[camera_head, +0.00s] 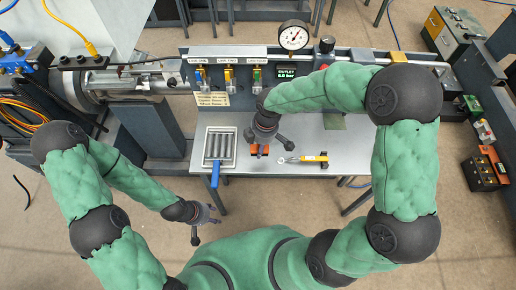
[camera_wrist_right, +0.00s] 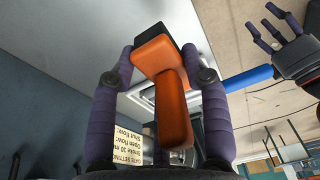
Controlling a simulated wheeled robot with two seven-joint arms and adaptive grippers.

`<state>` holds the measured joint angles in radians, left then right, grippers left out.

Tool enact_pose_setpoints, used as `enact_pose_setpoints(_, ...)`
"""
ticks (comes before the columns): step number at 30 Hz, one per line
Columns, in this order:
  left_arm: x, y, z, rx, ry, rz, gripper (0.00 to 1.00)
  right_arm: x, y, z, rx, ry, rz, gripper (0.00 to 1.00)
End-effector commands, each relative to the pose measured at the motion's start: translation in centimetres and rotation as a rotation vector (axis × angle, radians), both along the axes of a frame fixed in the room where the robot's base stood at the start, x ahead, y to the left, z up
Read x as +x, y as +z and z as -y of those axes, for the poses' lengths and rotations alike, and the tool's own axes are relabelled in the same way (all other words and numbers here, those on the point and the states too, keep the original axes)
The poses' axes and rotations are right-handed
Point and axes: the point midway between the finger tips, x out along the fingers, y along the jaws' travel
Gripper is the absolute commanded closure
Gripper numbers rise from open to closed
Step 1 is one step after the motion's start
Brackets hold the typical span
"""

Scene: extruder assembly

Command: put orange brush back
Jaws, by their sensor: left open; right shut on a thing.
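The orange brush (camera_wrist_right: 172,105) fills the middle of the right wrist view, with an orange handle and a dark part at its far end. My right gripper (camera_wrist_right: 158,50) is shut on it, one finger on each side. In the head view the right gripper (camera_head: 265,143) is over the grey table, with a little of the orange brush (camera_head: 259,152) showing below it. I cannot tell whether the brush touches the table. My left gripper (camera_head: 203,222) is open and empty, in front of the table's near edge.
A metal tray (camera_head: 207,148) with a blue handle (camera_head: 215,175) lies left of the right gripper. A yellow-handled tool (camera_head: 310,158) lies to the right. A panel with coloured valves (camera_head: 229,75) and a gauge (camera_head: 293,36) stands behind. The table's right side is mostly clear.

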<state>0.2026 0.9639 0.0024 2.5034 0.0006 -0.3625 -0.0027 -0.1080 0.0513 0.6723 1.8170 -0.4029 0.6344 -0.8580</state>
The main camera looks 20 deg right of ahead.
Motion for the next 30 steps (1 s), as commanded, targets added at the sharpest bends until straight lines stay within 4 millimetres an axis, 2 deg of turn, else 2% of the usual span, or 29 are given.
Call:
enact_pose_setpoints(1,0.0,-0.5,0.0,0.000,0.000,0.000,0.53,0.7,-1.1,0.1,0.000,-0.001,-0.001,0.84)
enact_pose_setpoints(6,0.0,-1.0,0.0,0.000,0.000,0.000,0.53,2.2,-2.7,0.2,0.000,-0.002,0.001,0.84)
enact_pose_setpoints(13,0.0,-1.3,0.0,0.000,0.000,0.000,0.53,3.1,-3.7,0.3,0.000,-0.001,0.001,0.84)
enact_pose_setpoints(20,0.0,-2.3,0.0,0.000,0.000,0.000,0.53,3.3,-6.8,0.3,0.000,-0.002,0.000,0.84)
enact_pose_setpoints(30,0.0,-2.3,0.0,0.000,0.000,0.000,0.53,3.4,-7.1,0.3,0.000,-0.001,0.002,0.84)
